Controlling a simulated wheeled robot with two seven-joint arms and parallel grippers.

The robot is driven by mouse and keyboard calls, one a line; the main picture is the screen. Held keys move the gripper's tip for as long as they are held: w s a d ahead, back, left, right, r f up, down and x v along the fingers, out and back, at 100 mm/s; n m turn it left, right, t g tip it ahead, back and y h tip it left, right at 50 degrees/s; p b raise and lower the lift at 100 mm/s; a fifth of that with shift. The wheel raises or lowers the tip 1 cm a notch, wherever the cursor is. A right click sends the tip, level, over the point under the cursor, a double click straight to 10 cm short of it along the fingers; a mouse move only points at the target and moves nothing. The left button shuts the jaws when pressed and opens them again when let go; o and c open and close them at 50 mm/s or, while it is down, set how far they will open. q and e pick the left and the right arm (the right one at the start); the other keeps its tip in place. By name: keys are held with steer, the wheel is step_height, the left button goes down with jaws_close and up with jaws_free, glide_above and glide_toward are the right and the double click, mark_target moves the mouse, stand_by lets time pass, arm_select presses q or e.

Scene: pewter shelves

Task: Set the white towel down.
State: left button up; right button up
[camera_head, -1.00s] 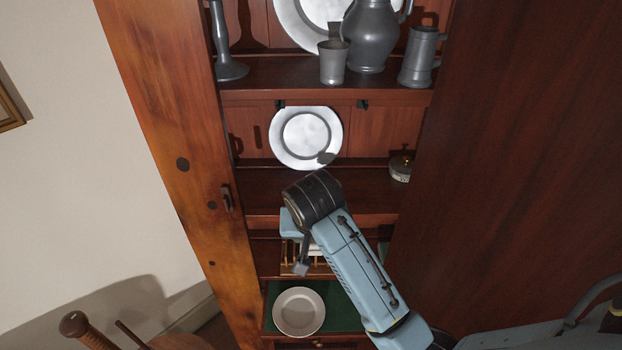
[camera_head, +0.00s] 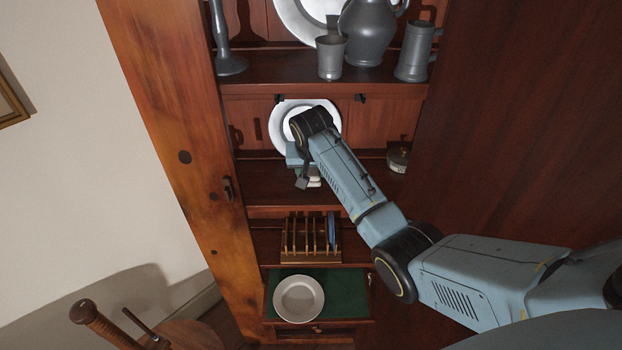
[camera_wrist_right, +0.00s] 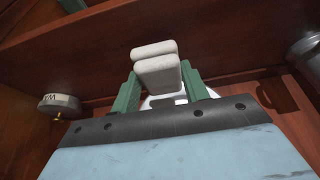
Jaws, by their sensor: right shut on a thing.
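The white towel (camera_wrist_right: 154,50) is a folded pad between the two green fingers of my right gripper (camera_wrist_right: 159,76) in the right wrist view. The gripper is shut on it. In the head view my right gripper (camera_head: 304,171) is at the middle shelf, in front of the upright pewter plate, and only a pale edge of the towel (camera_head: 315,180) shows below it. I cannot tell whether the towel touches the shelf board. My left gripper is not in view.
The middle shelf (camera_head: 262,188) has bare board on both sides of my gripper. A small round tin (camera_head: 398,160) stands at its right; a pewter plate (camera_head: 283,128) leans behind. Below are a wooden rack (camera_head: 300,256) and a plate (camera_head: 298,299) on green cloth. Pewter vessels stand above.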

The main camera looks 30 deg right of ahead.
mark_target(311, 181)
steer(key=shift+f+p, duration=0.3)
steer(key=shift+f, duration=1.4)
steer(key=shift+f, duration=0.2)
steer(key=o, duration=0.9)
steer(key=shift+r, duration=0.45)
steer(key=b+v, duration=0.1)
steer(key=v, duration=1)
steer(key=shift+s+r, duration=0.15)
steer(key=shift+r, duration=0.15)
